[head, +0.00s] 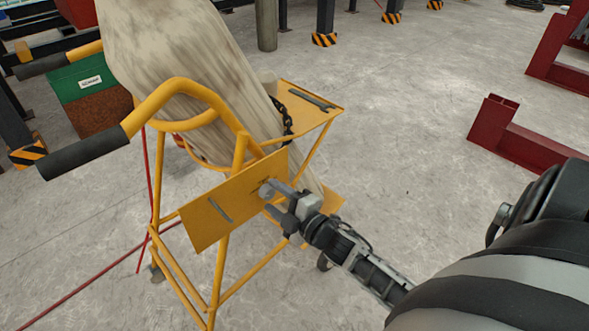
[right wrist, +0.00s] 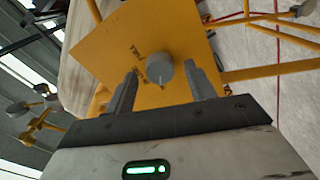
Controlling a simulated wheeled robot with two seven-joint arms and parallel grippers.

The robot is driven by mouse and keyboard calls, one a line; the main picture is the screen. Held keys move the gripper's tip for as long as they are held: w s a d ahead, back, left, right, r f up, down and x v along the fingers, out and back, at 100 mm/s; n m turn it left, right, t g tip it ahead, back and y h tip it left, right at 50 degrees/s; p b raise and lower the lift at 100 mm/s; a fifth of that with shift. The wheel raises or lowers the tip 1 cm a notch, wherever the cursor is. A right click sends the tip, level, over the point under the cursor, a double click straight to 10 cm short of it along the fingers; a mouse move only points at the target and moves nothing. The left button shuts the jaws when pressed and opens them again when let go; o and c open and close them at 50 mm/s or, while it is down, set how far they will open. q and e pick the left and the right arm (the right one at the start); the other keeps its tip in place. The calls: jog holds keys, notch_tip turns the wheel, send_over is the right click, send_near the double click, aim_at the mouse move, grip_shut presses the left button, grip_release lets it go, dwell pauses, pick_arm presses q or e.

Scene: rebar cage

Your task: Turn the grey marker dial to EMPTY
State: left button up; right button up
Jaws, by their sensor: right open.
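The grey marker dial (right wrist: 159,68) is a round knob on a yellow plate (right wrist: 105,48) of the cart. In the right wrist view a pale line on its face points toward the bottom of the picture. In the head view the right gripper (head: 283,201) is at the plate's right part and partly hides the dial (head: 267,189). My left gripper is not in view.
The yellow cart frame (head: 223,262) carries a large stained cylinder (head: 180,60) and has black-gripped handles (head: 85,155). A wrench (head: 312,99) lies on its shelf (head: 325,112). A red hose (head: 75,290) lies on the floor. Red steel beams (head: 515,140) stand at right; the floor between is clear.

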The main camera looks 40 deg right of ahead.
jog(key=s+d, duration=0.1)
jog(key=s, duration=1.4)
jog(key=shift+s+d+r, duration=0.2)
jog(key=shift+d+r, duration=0.1)
jog(key=shift+r, duration=0.1)
pick_arm(q)
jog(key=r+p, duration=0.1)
jog(key=p, duration=0.1)
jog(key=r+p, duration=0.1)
jog(key=p, duration=0.2)
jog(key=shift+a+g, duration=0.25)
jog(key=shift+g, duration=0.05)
pick_arm(e)
jog(key=s+a+r+m+g+y, duration=0.1)
jog(key=a+m+g, duration=0.5)
jog(key=a+m, duration=0.7)
jog(key=a+r, duration=0.1)
jog(key=a, duration=0.3)
jog(key=shift+s+a+g+y, duration=0.15)
jog(key=shift+a+g+y, duration=0.15)
jog(key=shift+y, duration=0.1)
jog(key=shift+r, duration=0.1)
